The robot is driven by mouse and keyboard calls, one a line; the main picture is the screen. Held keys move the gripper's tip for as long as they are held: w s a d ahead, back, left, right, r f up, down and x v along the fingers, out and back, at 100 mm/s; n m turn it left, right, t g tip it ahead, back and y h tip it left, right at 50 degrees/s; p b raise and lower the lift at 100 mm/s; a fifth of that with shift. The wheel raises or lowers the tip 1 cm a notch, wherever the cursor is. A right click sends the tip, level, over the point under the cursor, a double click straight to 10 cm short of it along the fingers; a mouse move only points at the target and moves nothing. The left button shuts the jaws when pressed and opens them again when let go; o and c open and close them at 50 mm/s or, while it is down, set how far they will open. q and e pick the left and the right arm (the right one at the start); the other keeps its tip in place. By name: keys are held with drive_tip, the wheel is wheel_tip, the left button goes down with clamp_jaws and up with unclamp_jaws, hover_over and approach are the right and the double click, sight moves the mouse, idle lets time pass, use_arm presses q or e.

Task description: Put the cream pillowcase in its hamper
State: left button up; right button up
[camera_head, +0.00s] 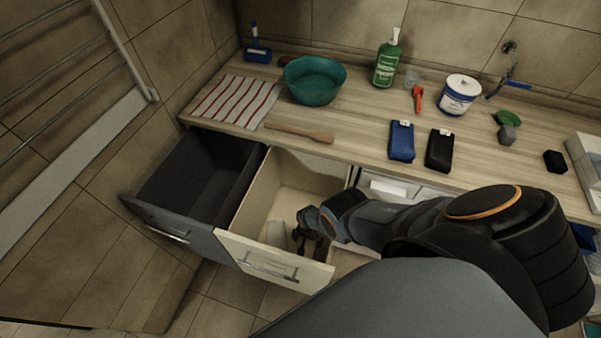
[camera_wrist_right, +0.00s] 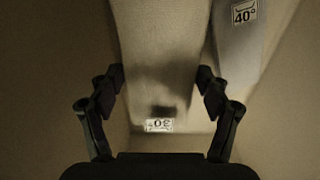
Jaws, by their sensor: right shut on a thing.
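The cream pull-out hamper (camera_head: 232,243) stands open below the counter, beside an open dark grey one (camera_head: 165,222). My right gripper (camera_head: 308,243) reaches down into the cream hamper near its right side. In the right wrist view the right gripper (camera_wrist_right: 160,80) is shut on a folded cream pillowcase (camera_wrist_right: 160,50) with a 30° label. A paler cloth (camera_wrist_right: 238,60) with a 40° label lies beside it; a pale piece (camera_head: 277,233) also shows inside the cream hamper in the head view. The held pillowcase is hidden in the head view. My left gripper is out of view.
The counter holds a teal basin (camera_head: 314,80), a striped towel (camera_head: 236,101), a green bottle (camera_head: 387,62), a white tub (camera_head: 459,94), and blue (camera_head: 401,141) and black (camera_head: 439,150) folded cloths. The dark hamper looks empty.

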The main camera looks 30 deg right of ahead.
sight(307, 245)
wheel_tip(307, 245, down, 6)
drive_tip(key=b, duration=0.4)
drive_tip(key=shift+b, duration=0.35)
wheel_tip(307, 245, down, 4)
drive_tip(key=b, duration=0.3)
drive_tip(key=shift+r+b, duration=0.15)
drive_tip(key=shift+b, duration=0.25)
drive_tip(key=shift+r, duration=0.2)
drive_tip(key=shift+f, duration=0.2)
drive_tip(key=o, duration=1.5)
drive_tip(key=shift+c, duration=0.2)
drive_tip(key=shift+r, duration=0.15)
wheel_tip(307, 245, up, 12)
drive_tip(key=p, duration=1.2)
drive_tip(key=shift+r, duration=0.2)
drive_tip(key=shift+f, duration=0.1)
drive_tip(key=shift+w, duration=0.1)
